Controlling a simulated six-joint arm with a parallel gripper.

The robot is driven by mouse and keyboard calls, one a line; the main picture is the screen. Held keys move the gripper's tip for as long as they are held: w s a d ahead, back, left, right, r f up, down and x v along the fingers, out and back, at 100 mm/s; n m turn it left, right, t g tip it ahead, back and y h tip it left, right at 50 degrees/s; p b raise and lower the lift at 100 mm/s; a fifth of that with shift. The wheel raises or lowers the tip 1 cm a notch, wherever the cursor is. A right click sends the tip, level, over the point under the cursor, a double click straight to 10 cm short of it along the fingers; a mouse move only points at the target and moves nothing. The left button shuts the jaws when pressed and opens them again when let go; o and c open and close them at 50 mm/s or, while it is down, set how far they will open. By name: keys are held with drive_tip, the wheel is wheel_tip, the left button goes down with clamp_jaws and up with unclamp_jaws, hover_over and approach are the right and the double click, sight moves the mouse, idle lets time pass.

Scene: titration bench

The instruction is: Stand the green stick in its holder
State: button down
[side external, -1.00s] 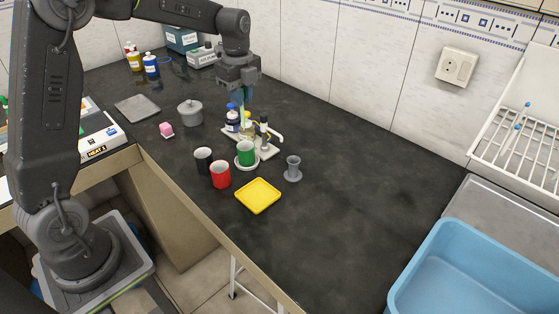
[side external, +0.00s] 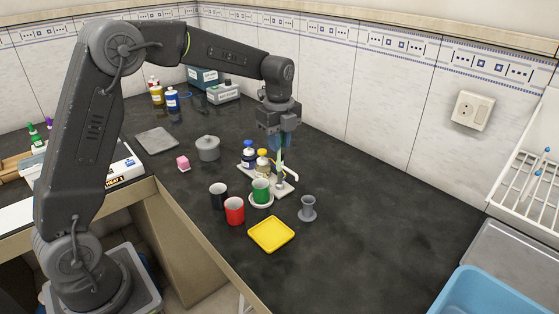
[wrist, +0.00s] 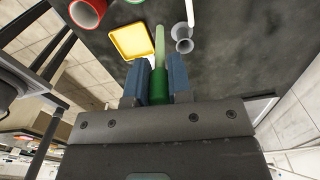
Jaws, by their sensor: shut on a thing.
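My gripper (side external: 281,142) is shut on the green stick (wrist: 159,65), which sits between the blue fingers in the wrist view (wrist: 158,82). The stick's thick dark green end is in the jaws and its pale green length reaches out past them. In the side view the stick hangs roughly upright above the bottle tray, partly hidden by the fingers. The grey holder (side external: 307,210), a flared cup on a round foot, stands empty on the bench, right of the gripper and lower in the picture. It also shows in the wrist view (wrist: 182,38), just right of the stick.
A white-trayed rack with bottles (side external: 262,163) and a white spout (side external: 291,171) stands under the gripper. The green mug (side external: 261,190), red mug (side external: 234,211), black mug (side external: 218,196) and yellow dish (side external: 271,234) are near the holder. The bench right of the holder is clear.

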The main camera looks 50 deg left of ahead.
drive_tip(key=w+d+f+m, duration=0.2)
drive_tip(key=d+f, duration=0.3)
drive_tip(key=d, duration=0.3)
drive_tip(key=shift+w+d+f, duration=0.2)
drive_tip(key=shift+w+f, duration=0.05)
drive_tip(key=shift+w, duration=0.2)
drive_tip(key=shift+f, duration=2.9)
idle(1.8)
drive_tip(key=c, duration=0.6)
unclamp_jaws()
drive_tip(key=shift+o, duration=0.2)
drive_tip(key=shift+r, duration=0.1)
drive_tip(key=shift+r, duration=2.9)
